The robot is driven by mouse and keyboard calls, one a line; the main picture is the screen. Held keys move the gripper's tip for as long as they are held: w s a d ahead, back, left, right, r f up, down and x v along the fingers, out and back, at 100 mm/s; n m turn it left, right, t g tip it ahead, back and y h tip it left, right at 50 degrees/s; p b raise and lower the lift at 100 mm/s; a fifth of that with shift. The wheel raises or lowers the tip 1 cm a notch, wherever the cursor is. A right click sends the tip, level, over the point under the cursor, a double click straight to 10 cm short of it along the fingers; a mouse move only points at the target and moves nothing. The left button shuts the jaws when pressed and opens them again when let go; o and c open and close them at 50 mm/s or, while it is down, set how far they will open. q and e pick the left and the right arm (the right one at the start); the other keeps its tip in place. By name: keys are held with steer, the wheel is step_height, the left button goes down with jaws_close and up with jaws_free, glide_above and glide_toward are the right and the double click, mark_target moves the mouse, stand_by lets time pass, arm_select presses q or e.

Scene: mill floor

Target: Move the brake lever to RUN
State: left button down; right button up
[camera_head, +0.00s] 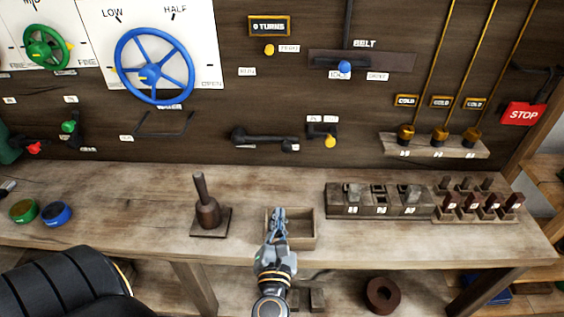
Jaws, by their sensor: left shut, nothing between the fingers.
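My left gripper (278,222) is shut and empty, in front of an open wooden box (305,243) on the bench. The wall controls are above and apart from it. No legible label marks the brake lever. Candidates are a yellow knob (268,49) under the TURNS sign, with small unreadable tags by it, a dark horizontal lever (265,138), and a lever with a yellow knob (330,142). I cannot tell which is the brake or where RUN is. My right gripper is not in view.
A blue handwheel (154,68), a green handwheel (47,47) and the BELT lever's blue knob (345,67) are on the wall. A wooden-handled tool (207,210) stands left of the box, and slotted blocks (380,208) stand right. The bench behind the box is clear.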

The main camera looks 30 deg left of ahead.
arm_select(q)
steer(key=p+x, duration=0.4)
steer(key=x, duration=1.5)
steer(key=shift+w+a+r, duration=0.15)
steer(key=shift+w+a, duration=0.05)
steer(key=shift+a, duration=0.05)
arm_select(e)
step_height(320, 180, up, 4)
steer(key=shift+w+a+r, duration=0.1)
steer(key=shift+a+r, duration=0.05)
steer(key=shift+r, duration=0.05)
arm_select(q)
steer(key=shift+r, duration=0.15)
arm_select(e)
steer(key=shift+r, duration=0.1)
